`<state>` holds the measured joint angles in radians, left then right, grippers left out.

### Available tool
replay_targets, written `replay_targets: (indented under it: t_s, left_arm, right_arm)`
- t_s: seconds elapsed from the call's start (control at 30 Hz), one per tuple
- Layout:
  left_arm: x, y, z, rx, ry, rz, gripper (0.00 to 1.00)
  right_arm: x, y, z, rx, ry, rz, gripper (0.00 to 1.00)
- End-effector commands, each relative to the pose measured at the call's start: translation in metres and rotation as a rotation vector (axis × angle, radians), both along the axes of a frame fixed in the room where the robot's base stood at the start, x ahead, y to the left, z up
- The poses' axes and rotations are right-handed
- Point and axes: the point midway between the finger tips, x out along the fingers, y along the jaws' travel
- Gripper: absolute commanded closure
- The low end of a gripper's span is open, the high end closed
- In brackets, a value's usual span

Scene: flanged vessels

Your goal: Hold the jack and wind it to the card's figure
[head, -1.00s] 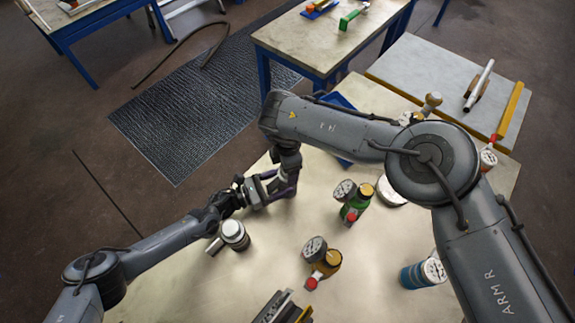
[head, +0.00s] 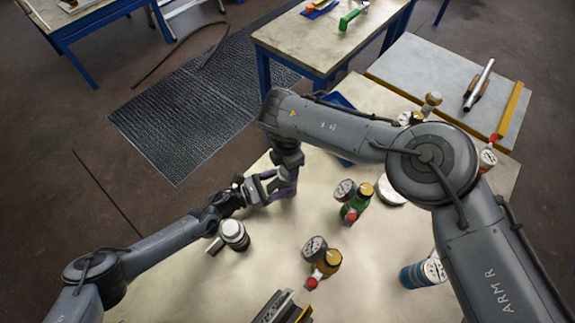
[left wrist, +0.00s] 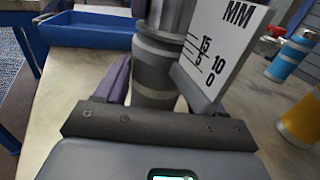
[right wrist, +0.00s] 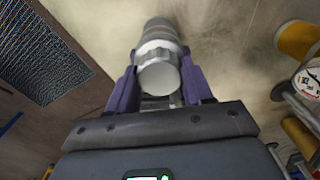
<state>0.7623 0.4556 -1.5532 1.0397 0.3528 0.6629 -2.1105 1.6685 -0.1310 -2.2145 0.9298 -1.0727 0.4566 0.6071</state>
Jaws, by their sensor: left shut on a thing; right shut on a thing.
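The jack (left wrist: 158,60) is a grey banded cylinder, upright in the left wrist view. A white scale plate (left wrist: 228,48) beside it is marked MM with 0, 5, 10 and 15. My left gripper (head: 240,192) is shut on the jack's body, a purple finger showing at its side. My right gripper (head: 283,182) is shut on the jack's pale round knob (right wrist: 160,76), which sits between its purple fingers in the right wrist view. In the head view the grippers mostly hide the jack. I cannot make out a separate card with a figure.
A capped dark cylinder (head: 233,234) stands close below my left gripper. Gauge-topped green (head: 354,206), orange (head: 326,262) and blue (head: 418,274) vessels stand to the right. A blue tray (left wrist: 88,30) lies behind the jack.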

Motion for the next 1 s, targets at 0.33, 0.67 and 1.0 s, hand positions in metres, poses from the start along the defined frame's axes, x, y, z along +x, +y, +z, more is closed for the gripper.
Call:
replay_targets:
  t_s: [0.33, 0.67, 1.0]
  left_arm:
    - [0.0006, 0.0003, 0.0005, -0.001, 0.0, 0.001, 0.94]
    - [0.0007, 0.0002, 0.0005, -0.001, -0.001, 0.001, 0.94]
    - [0.0006, -0.0001, 0.0004, -0.001, -0.003, 0.001, 0.94]
  right_arm:
    - [-0.0003, 0.0002, -0.0006, 0.002, 0.0, 0.32, 0.8]
    - [-0.0004, -0.0003, -0.0014, 0.0, 0.0, 0.634, 0.8]
    - [-0.0008, -0.0006, -0.0026, 0.0, 0.0, 0.93, 0.8]
